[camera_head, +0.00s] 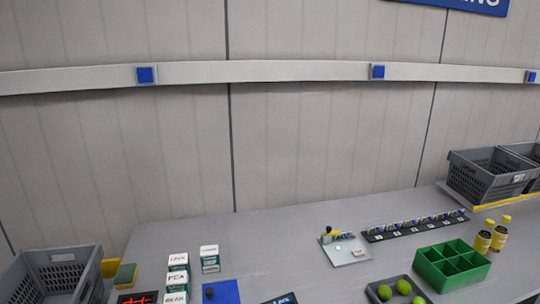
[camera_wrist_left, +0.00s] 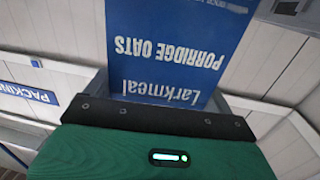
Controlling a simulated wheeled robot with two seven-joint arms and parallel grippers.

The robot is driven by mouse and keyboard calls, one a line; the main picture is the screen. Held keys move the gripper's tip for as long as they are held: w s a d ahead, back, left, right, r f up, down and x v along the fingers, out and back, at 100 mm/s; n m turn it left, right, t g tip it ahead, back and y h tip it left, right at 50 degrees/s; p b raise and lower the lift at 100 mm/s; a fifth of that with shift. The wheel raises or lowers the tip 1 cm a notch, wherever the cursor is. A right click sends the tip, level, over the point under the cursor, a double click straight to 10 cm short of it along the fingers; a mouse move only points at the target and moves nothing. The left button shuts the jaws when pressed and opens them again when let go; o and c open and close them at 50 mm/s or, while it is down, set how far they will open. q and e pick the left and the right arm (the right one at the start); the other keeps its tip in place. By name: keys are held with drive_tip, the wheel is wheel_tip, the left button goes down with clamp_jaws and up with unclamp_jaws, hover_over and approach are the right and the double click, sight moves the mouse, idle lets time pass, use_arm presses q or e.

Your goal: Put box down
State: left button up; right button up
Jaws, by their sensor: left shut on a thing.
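The box (camera_wrist_left: 172,45) is blue with white upside-down lettering reading "Larkmeal Porridge Oats" in the left wrist view. My left gripper (camera_wrist_left: 160,110) is shut on it, with the box standing out beyond the dark edge of the gripper's green body. The box's far end runs out of the top of that view. Neither gripper nor the held box can be made out in the head view. My right gripper is in neither view.
The grey table (camera_head: 290,225) has bare room at its back middle. A grey crate (camera_head: 50,258) stands at the left, another crate (camera_head: 480,183) at the right.

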use_arm(q)
drive_tip(key=s+d+m+h, duration=0.1)
drive_tip(key=s+d+h, duration=0.1)
drive_tip(key=s+d, duration=0.8)
drive_tip(key=shift+s+d+r, duration=0.2)
drive_tip(key=shift+d+r, duration=0.15)
drive_tip(key=shift+r, duration=0.1)
idle(2.6)
